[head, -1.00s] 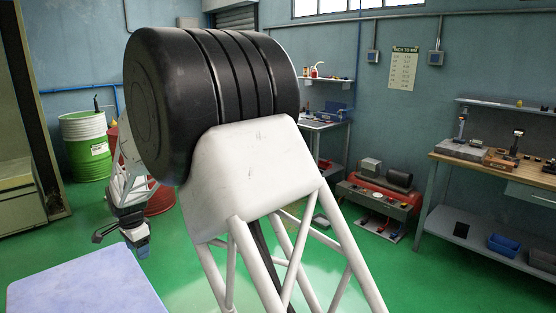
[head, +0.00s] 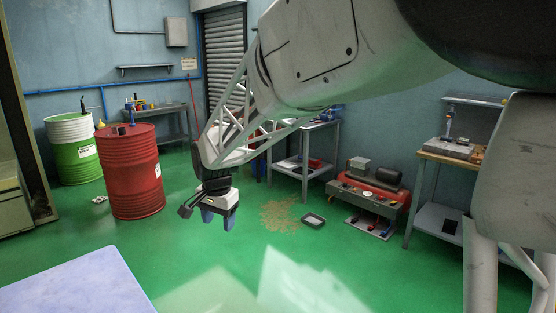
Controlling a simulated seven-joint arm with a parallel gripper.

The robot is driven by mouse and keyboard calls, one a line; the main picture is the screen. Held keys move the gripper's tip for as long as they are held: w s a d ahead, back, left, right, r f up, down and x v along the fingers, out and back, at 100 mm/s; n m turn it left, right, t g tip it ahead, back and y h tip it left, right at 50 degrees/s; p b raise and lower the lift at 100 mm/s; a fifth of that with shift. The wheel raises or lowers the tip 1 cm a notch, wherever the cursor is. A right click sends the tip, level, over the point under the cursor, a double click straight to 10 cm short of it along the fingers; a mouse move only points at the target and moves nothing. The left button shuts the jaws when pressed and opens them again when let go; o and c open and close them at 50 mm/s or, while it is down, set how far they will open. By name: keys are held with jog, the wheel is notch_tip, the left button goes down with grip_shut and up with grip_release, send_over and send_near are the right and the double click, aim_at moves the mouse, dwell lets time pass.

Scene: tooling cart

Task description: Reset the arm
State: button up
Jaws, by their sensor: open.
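My gripper (head: 218,219) hangs in the middle left of the head view, pointing down over the green floor. Its two blue-grey fingers are apart with nothing between them. A small dark part sticks out on its left side. My white lattice arm comes from the upper right and crosses in front of the shutter and the back bench. The gripper is to the right of the red barrel and apart from it in the picture. It is also right of the pale tabletop (head: 75,285).
A red barrel (head: 132,172) and a green-white barrel (head: 74,150) stand at left. A red machine (head: 368,190), a small grey tray (head: 313,220) and a sandy patch (head: 280,214) lie at centre right. A wooden-topped workbench (head: 445,158) stands right. The floor below the gripper is clear.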

jog(key=s+d+r+n, duration=0.1)
jog(key=s+d+r, duration=0.1)
jog(key=s+d, duration=0.7)
jog(key=s+d+r+n, duration=0.1)
jog(key=s+d+r, duration=0.35)
jog(key=d, duration=0.85)
jog(key=s+d+f+n, duration=0.1)
jog(key=s+d+f, duration=0.2)
jog(key=s+d, duration=0.3)
jog(key=s+d+f+n+t, duration=0.1)
jog(key=s+d+f, duration=0.2)
jog(key=s, duration=1)
jog(key=d, duration=0.3)
jog(key=shift+s+h, duration=0.15)
jog(key=shift+h, duration=0.25)
